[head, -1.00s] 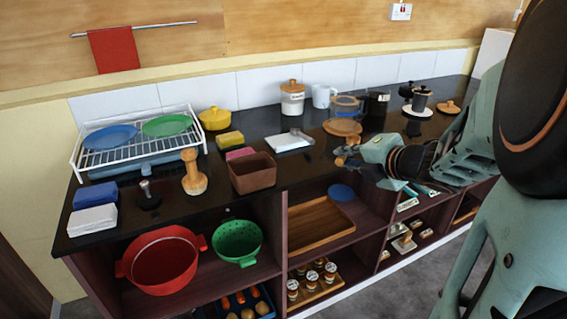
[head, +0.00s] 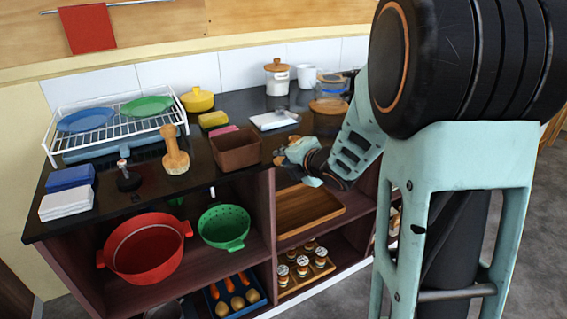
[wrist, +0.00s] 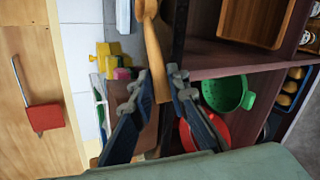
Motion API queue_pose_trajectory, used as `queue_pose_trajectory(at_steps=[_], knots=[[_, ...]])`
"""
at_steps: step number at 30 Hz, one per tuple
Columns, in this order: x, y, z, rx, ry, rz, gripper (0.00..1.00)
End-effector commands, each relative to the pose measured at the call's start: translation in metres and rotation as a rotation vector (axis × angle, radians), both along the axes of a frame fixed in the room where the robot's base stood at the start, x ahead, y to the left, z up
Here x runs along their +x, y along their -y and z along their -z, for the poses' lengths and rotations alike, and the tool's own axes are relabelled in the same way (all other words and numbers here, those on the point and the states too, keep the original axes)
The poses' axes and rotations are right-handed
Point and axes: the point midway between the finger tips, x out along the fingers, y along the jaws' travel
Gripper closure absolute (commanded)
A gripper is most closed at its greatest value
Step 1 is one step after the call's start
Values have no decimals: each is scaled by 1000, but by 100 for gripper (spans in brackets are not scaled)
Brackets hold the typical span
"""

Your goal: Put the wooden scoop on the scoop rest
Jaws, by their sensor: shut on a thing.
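The wooden scoop (wrist: 157,52) is between the fingers of my gripper (wrist: 160,85) in the wrist view, its long handle running up toward the top edge. My gripper is shut on it. In the head view my gripper (head: 288,153) is over the counter's front edge, just right of the brown box (head: 236,150); the scoop there is small and mostly hidden by the fingers. A flat white tray (head: 272,121) lies behind my gripper; I cannot tell whether it is the scoop rest.
A yellow pot (head: 197,100) and white canister (head: 277,80) stand behind.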

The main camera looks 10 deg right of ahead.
Motion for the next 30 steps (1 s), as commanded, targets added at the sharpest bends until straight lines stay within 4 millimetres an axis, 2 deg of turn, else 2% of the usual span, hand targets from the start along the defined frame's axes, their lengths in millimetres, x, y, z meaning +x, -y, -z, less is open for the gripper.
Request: queue_pose_trajectory(at_steps=[1,14,15,19,30], knots=[[0,0,5,0,1,-2,100],[0,0,9,-1,2,-2,100],[0,0,8,-1,2,-2,82],[0,0,8,-1,2,-2,68],[0,0,4,0,1,-1,68]])
